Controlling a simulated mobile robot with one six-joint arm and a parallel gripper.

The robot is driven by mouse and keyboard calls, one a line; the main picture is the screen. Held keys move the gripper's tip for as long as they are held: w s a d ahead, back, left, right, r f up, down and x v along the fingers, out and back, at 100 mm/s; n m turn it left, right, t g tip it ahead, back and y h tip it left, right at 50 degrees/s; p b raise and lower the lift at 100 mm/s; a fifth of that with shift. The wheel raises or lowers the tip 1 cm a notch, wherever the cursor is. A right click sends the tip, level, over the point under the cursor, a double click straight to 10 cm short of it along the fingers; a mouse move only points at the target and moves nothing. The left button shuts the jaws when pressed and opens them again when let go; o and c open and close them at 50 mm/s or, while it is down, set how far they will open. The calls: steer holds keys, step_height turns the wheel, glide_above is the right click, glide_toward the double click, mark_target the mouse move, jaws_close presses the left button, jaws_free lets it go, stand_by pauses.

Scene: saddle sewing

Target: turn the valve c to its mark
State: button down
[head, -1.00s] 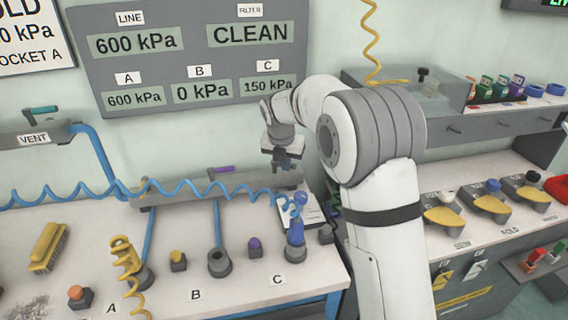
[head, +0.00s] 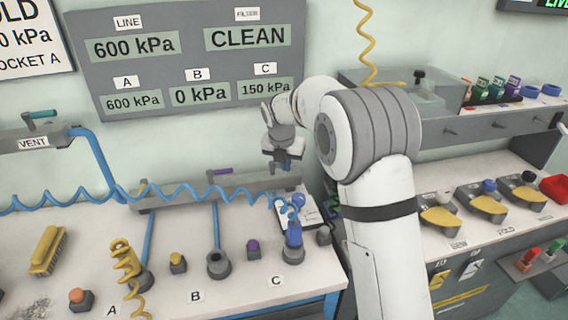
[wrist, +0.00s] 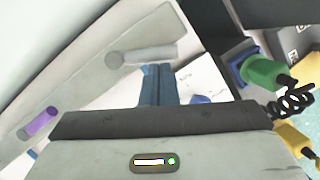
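Valve c is a pale grey lever (wrist: 142,55) on the grey manifold bar in the wrist view, just beyond my fingertips. In the head view it is hidden behind my gripper (head: 284,165), at the right end of the bar. My gripper points down there. In the wrist view its two bluish fingers (wrist: 157,85) stand side by side with only a thin seam between them, and nothing shows held. The lever seems apart from the fingers. I cannot make out its mark. The C display (head: 266,88) reads 150 kPa.
The manifold bar (head: 178,196) also carries a purple lever (head: 221,171) and a yellow lever (head: 143,187). A coiled blue hose (head: 120,190) hangs across its front to a blue plug (head: 294,234) at socket C. A clipboard-like item lies behind the plug.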

steer(key=shift+w+d+p, duration=0.15)
steer(key=shift+p, duration=0.15)
steer(key=shift+w+d+p, duration=0.35)
steer(key=shift+w+p, duration=0.4)
steer(key=shift+p, duration=0.45)
